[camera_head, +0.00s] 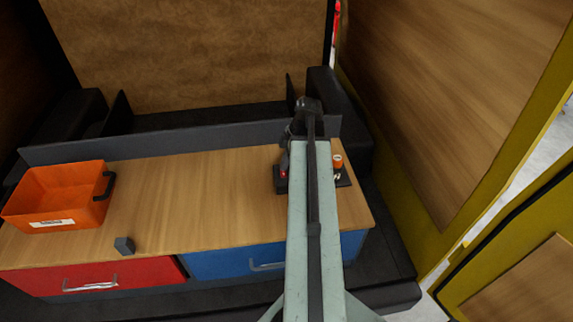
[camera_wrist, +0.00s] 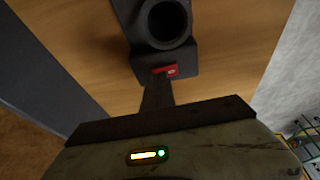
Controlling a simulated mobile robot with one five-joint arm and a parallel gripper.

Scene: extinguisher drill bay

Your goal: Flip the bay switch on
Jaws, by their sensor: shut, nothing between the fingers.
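The bay switch looks to be the small red rocker (camera_wrist: 170,70) with a pale mark, set in a dark plate in the wrist view. In the head view a small red spot (camera_head: 283,174) shows on the dark plate beside my arm. My gripper (camera_wrist: 158,80) is shut and empty, its narrow tip at the near-left part of the red rocker. I cannot tell whether the tip touches it. The tip covers part of the rocker, and its on or off position is unclear. In the head view my arm hides much of the plate.
A black round socket (camera_wrist: 165,22) stands just beyond the rocker. A small orange-topped item (camera_head: 338,160) stands right of my arm. An orange bin (camera_head: 60,205) and a small dark cube (camera_head: 124,245) are on the wooden bench top (camera_head: 200,190), whose middle is clear.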

